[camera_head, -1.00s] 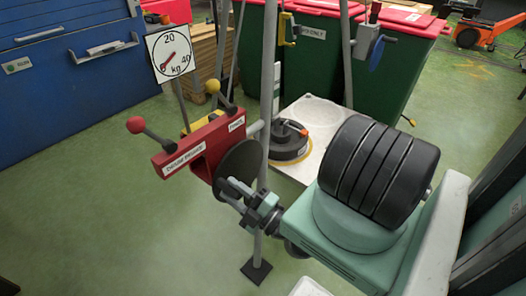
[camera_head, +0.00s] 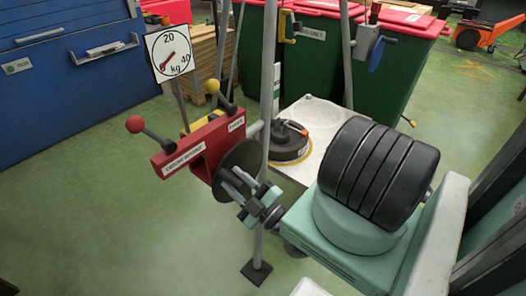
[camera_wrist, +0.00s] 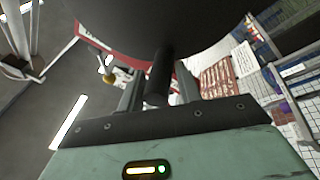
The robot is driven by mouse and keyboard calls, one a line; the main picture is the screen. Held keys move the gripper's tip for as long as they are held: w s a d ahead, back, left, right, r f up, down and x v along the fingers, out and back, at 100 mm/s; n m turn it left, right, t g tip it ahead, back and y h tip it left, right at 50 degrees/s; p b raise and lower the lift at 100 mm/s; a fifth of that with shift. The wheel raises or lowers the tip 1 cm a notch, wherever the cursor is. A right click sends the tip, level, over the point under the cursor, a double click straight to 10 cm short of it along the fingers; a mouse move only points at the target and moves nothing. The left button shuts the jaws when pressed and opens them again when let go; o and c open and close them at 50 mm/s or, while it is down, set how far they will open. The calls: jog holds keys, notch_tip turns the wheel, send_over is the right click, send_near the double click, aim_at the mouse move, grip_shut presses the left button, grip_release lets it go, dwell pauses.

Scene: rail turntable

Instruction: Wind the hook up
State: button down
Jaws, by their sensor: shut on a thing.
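A red winch body (camera_head: 200,147) with two levers, one red-knobbed and one yellow-knobbed, is mounted on a grey post left of centre in the head view. A black disc (camera_head: 238,166) faces me on its near side. My gripper (camera_head: 237,190) is at this disc. In the wrist view my gripper (camera_wrist: 158,88) is shut on a dark round handle peg (camera_wrist: 157,80), which sticks out from the black disc (camera_wrist: 150,25). No hook can be made out with certainty.
A round dial in kg (camera_head: 171,54) stands behind the winch. A black round weight with an orange part (camera_head: 290,143) rests on a pale plate (camera_head: 318,111). Grey posts (camera_head: 266,90) rise close by. Green bins (camera_head: 310,70) stand behind, a blue cabinet (camera_head: 70,75) at left.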

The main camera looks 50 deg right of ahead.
jog(key=shift+d+r, duration=0.15)
jog(key=m, duration=0.1)
jog(key=d+r+m+h, duration=0.1)
jog(key=m, duration=0.1)
jog(key=d+m+h, duration=0.1)
jog(key=m, duration=0.1)
jog(key=shift+r, duration=0.35)
jog(key=c, duration=1)
grip_release()
jog(key=s+p, duration=0.1)
jog(key=s, duration=0.7)
